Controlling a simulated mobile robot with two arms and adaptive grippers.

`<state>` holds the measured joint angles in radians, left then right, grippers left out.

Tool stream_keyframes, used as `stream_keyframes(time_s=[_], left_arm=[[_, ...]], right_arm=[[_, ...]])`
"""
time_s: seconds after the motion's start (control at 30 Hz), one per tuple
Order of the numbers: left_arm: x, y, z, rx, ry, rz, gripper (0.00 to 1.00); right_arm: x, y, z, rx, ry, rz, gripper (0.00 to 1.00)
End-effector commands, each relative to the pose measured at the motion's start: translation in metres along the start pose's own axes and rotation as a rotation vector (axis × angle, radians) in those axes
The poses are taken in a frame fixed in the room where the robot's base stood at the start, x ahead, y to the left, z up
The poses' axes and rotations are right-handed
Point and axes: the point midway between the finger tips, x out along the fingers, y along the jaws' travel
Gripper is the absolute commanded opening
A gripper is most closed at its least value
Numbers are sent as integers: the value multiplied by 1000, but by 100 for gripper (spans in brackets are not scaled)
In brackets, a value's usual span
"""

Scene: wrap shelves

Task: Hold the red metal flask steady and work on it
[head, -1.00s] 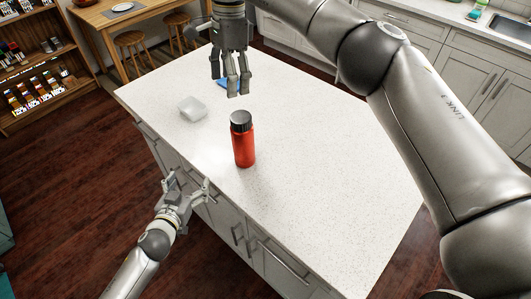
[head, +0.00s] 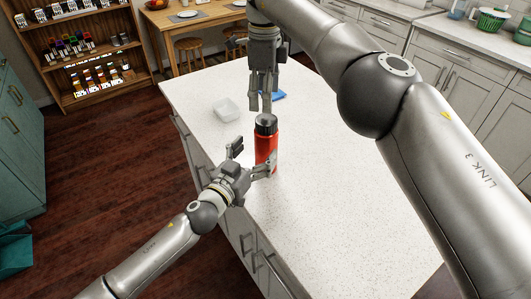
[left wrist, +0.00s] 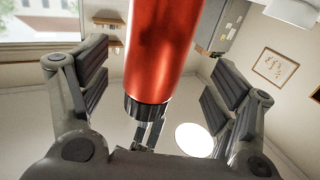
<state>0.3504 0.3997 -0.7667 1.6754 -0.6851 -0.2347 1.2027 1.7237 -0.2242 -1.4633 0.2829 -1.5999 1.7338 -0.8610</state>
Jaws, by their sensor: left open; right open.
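The red metal flask (head: 266,145) stands upright on the white counter, with a dark grey cap on top. My left gripper (head: 254,157) is open at its near left side, and one finger covers part of its lower body in the head view. In the left wrist view the flask (left wrist: 163,45) appears cap-down in the picture, between the two spread finger pads, with gaps on both sides. My right gripper (head: 260,106) is open and empty just above the cap, fingers pointing down. Whether its fingertips touch the cap cannot be told.
A clear plastic container (head: 226,109) lies on the counter (head: 340,190) left of the flask. A blue item (head: 278,97) is partly hidden behind my right gripper. The counter right of the flask is clear. Drawers with handles line its near side.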

Motion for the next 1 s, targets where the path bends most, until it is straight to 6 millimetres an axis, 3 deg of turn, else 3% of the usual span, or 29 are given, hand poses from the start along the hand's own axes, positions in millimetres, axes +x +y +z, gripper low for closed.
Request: stream_keyframes(time_s=[0.1,0.3,0.77,1.0], left_arm=[[22,0,-1,-1,1,0,82],[45,0,0,0,0,1,82],[56,1,0,-1,0,1,82],[55,1,0,-1,0,1,56]], right_arm=[[0,0,-1,1,0,0,71],[0,0,0,0,0,1,71],[0,0,0,-1,0,1,71],[0,0,0,-1,0,1,71]])
